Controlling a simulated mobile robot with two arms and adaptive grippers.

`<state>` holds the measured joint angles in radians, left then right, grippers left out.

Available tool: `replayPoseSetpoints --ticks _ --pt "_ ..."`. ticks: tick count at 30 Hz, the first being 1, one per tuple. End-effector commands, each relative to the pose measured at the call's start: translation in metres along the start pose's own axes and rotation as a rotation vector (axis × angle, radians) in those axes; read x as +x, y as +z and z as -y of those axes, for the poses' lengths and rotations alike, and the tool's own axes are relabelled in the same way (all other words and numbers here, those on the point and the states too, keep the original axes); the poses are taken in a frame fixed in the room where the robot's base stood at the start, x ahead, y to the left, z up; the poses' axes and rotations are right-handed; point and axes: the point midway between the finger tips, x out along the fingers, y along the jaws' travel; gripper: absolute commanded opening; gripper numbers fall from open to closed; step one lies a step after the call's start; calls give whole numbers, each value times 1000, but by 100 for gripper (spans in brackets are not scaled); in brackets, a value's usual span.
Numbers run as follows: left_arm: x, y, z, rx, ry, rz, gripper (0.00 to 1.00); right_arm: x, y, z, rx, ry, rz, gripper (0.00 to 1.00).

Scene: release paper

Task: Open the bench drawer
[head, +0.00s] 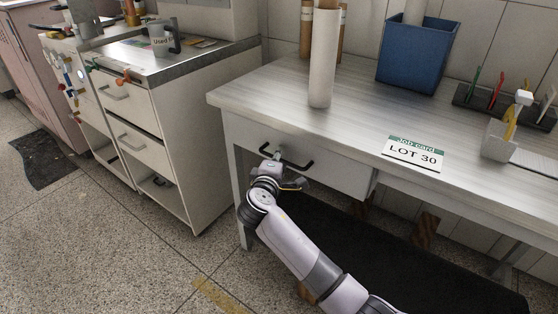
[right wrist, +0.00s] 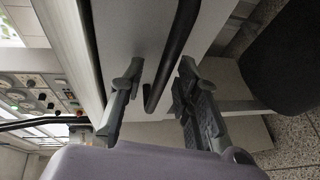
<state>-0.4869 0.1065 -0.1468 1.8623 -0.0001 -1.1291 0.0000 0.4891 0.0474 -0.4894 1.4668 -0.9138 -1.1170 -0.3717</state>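The bench drawer (head: 335,174) sits under the left part of the grey bench top and looks shut. Its black bar handle (head: 297,164) runs across the white front. My right gripper (head: 281,172) is at the left part of this handle. In the right wrist view, the gripper (right wrist: 157,82) is open, with one finger on each side of the black handle (right wrist: 178,45). The handle's near end lies between the fingers, with gaps on both sides. Whether a finger touches the drawer front is unclear. My left gripper is not in view.
A white cabinet (head: 170,130) stands to the left.

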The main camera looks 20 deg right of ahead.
Motion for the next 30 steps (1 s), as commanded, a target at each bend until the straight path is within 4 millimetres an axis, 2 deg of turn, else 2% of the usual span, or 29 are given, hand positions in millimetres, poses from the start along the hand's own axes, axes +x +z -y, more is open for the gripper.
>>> replayPoseSetpoints --ticks 8,21,30 --pt "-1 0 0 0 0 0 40 2 0 0 0 0 0 30" --pt "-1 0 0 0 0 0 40 1 0 0 0 0 1 0" --pt "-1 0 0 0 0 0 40 1 0 0 0 -1 1 0"
